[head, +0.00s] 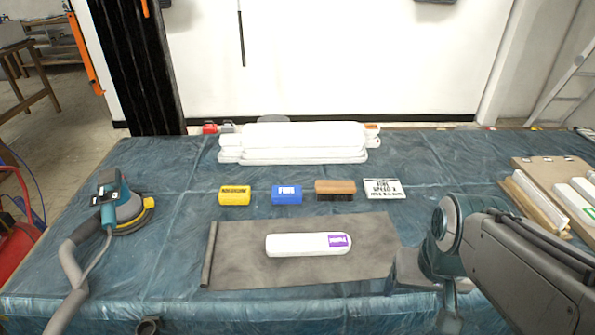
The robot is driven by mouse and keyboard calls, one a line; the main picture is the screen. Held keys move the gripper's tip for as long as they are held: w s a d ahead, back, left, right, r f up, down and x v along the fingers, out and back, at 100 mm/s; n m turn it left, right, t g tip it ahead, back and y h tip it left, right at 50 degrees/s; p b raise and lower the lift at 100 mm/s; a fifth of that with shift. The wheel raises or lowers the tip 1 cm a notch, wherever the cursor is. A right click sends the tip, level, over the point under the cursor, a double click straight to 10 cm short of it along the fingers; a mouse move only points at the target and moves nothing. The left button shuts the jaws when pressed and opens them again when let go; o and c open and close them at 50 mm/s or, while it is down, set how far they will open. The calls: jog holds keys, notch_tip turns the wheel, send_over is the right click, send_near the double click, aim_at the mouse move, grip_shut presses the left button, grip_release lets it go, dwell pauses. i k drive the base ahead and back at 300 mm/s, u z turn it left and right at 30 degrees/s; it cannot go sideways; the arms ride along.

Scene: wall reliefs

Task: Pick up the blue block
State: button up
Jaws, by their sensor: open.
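The blue block (287,194) lies on the blue-covered table, with white lettering on its front face. It sits in a row between a yellow block (234,195) and a brown block (335,190), apart from both. My gripper (410,278) is at the lower right, beside the right edge of the grey mat, well to the right of and nearer than the blue block. It is open, and nothing shows held in it. My arm partly hides it, so its fingertips are hard to make out.
A white labelled card (384,189) ends the row. A white block with a purple label (309,245) lies on the grey mat (235,270). White lengths (290,155) are stacked behind. A sander (122,208) with a hose stands left; boards (545,205) lie right.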

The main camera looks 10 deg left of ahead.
aim_at(281, 195)
jog(key=k, duration=1)
jog(key=z, duration=0.25)
jog(key=i, duration=0.65)
jog(key=u, duration=1.05)
jog(key=i, duration=0.5)
jog(key=z, duration=0.05)
